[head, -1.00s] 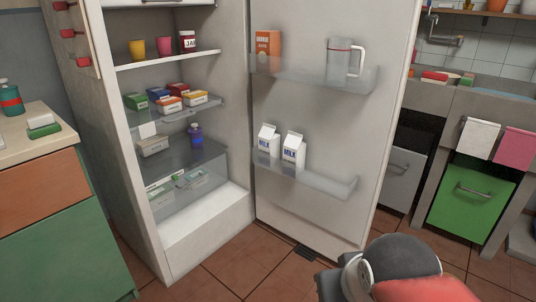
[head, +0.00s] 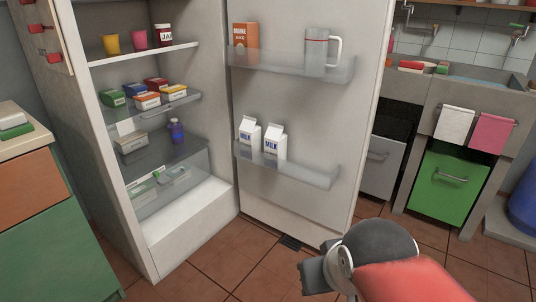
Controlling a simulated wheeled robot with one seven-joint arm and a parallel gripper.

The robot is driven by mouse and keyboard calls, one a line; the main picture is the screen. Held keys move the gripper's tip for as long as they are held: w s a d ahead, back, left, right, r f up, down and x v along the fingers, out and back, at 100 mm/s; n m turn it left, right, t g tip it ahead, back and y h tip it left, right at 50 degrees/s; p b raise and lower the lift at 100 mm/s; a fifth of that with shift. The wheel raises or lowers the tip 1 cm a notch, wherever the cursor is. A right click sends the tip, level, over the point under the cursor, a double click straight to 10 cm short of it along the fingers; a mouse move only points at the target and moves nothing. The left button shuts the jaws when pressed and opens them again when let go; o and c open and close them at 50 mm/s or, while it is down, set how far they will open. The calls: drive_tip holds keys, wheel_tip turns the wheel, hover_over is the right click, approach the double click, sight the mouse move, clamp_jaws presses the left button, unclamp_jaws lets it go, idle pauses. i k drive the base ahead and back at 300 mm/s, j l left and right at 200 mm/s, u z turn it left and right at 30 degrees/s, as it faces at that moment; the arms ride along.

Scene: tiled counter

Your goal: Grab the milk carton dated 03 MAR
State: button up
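Two white milk cartons with blue MILK lettering stand side by side, upright, in the lower door shelf (head: 315,177) of the open fridge. The left milk carton (head: 250,134) and the right milk carton (head: 275,143) look alike. Any printed dates on them are too small to read, so I cannot tell which is dated 03 MAR. My arm reaches in from the bottom right, and its grey end shows low in front of the fridge door, well apart from the cartons. My gripper's fingers cannot be made out.
The upper door shelf (head: 335,68) holds an orange carton (head: 245,40) and a clear jug (head: 317,52). Cups, a jar, small boxes and a purple bottle (head: 176,132) sit inside the fridge. A counter (head: 18,150) stands left; a green cabinet (head: 450,195) stands right. Tiled floor lies between.

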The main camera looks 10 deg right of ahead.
sight(250, 130)
drive_tip(key=i+j+z, duration=0.1)
drive_tip(key=i+j, duration=0.15)
drive_tip(key=i, duration=0.3)
drive_tip(key=i+j+z, duration=0.1)
drive_tip(key=i+j, duration=0.2)
drive_tip(key=i, duration=0.2)
drive_tip(key=i+j+z, duration=0.1)
drive_tip(key=i+j, duration=0.25)
drive_tip(key=i, duration=0.15)
